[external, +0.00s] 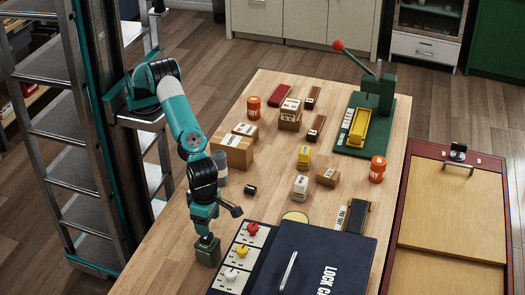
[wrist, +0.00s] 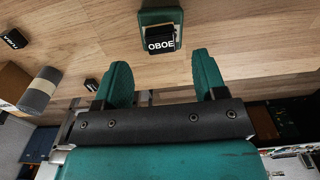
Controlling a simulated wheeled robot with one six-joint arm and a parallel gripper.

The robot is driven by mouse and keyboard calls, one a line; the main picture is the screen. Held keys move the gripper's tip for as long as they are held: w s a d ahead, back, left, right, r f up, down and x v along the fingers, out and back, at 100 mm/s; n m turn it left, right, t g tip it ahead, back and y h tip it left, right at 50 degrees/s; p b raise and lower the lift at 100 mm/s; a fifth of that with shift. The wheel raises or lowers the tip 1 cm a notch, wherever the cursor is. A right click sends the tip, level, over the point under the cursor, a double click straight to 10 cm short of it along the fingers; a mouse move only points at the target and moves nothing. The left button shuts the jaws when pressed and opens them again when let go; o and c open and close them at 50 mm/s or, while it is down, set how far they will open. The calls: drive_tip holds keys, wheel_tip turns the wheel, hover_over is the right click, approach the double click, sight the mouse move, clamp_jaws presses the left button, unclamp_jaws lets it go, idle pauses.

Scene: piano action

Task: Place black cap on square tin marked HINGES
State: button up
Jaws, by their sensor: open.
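My gripper (wrist: 160,85) is open and empty, fingers pointing at a green square-based block or tin (wrist: 144,18) with a black top part labelled OBOE (wrist: 160,44). In the external view my gripper (external: 207,236) is just above this green item (external: 207,252). A small black cap-like piece (external: 250,189) lies on the table right of the grey cylinder. The wrist view shows two small black labelled pieces, one at the left (wrist: 14,38) and one nearer (wrist: 91,85); I cannot tell which is that cap. No label reading HINGES is legible.
A grey cylinder (external: 220,168) and cardboard box (external: 233,151) stand behind my gripper. A yellow tin (external: 304,156), a white tin (external: 300,187) and orange cans (external: 377,169) stand farther right. A dark lock case (external: 320,262) lies at the front right; a green press (external: 372,125) stands at the back.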

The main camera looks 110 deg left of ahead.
wheel_tip(320, 180, up, 6)
drive_tip(key=w+a+r+n, duration=0.2)
drive_tip(key=a+n, duration=0.2)
drive_tip(key=a, duration=0.2)
drive_tip(key=w+a+r+n, duration=0.2)
drive_tip(key=a+n, duration=0.1)
drive_tip(key=a, duration=0.3)
drive_tip(key=s+a+r+n+t+y, duration=0.1)
drive_tip(key=s+a+r+n, duration=0.2)
drive_tip(key=a+n, duration=0.75)
drive_tip(key=s+a+r+n+y, duration=0.1)
drive_tip(key=s+a+r+n, duration=0.35)
drive_tip(key=a, duration=1.05)
drive_tip(key=s+a+f+n+g+y, duration=0.1)
drive_tip(key=s+a+f+n+y, duration=0.1)
drive_tip(key=s+a+n, duration=1.6)
drive_tip(key=s+f+n, duration=0.1)
drive_tip(key=s+n, duration=0.2)
drive_tip(key=shift+b, duration=0.3)
